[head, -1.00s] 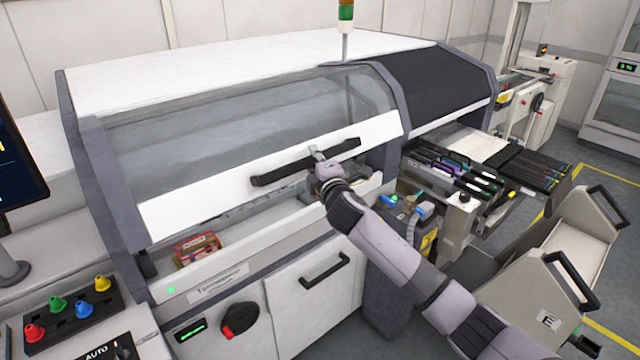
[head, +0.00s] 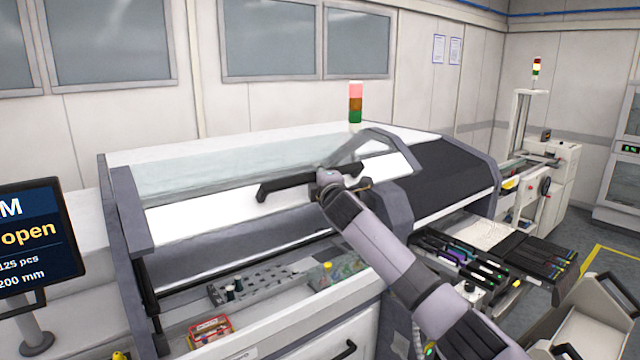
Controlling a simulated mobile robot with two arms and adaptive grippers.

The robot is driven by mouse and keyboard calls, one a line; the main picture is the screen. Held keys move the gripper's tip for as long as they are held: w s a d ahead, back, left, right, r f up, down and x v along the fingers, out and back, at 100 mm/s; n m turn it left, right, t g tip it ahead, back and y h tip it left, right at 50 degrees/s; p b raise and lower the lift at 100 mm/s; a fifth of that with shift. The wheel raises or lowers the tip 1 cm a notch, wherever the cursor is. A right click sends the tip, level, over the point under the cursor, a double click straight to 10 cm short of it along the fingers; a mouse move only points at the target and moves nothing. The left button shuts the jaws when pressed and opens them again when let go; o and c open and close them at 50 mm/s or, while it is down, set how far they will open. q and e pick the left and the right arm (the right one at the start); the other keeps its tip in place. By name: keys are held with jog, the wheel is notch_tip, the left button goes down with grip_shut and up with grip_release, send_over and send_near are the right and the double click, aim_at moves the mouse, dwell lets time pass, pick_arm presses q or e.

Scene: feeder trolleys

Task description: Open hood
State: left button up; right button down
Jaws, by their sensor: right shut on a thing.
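The hood (head: 205,216) of the machine is a clear panel with a white lower band and a black bar handle (head: 282,186). It stands raised, with the machine's inside showing below its lower edge. My right gripper (head: 328,180) is at the handle, right of its middle, and is shut on it. The fingertips are small and partly hidden by the wrist. My left gripper is not in view.
Below the hood are a grey perforated plate (head: 255,287) and a red box (head: 211,331) with small items. A signal tower (head: 355,103) rises behind. Feeders (head: 460,258) lie at right.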

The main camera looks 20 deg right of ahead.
jog(key=c, duration=1.4)
grip_release()
jog(key=shift+w+f, duration=0.1)
jog(key=shift+f, duration=0.05)
jog(key=s, duration=1.2)
jog(key=shift+a, duration=0.3)
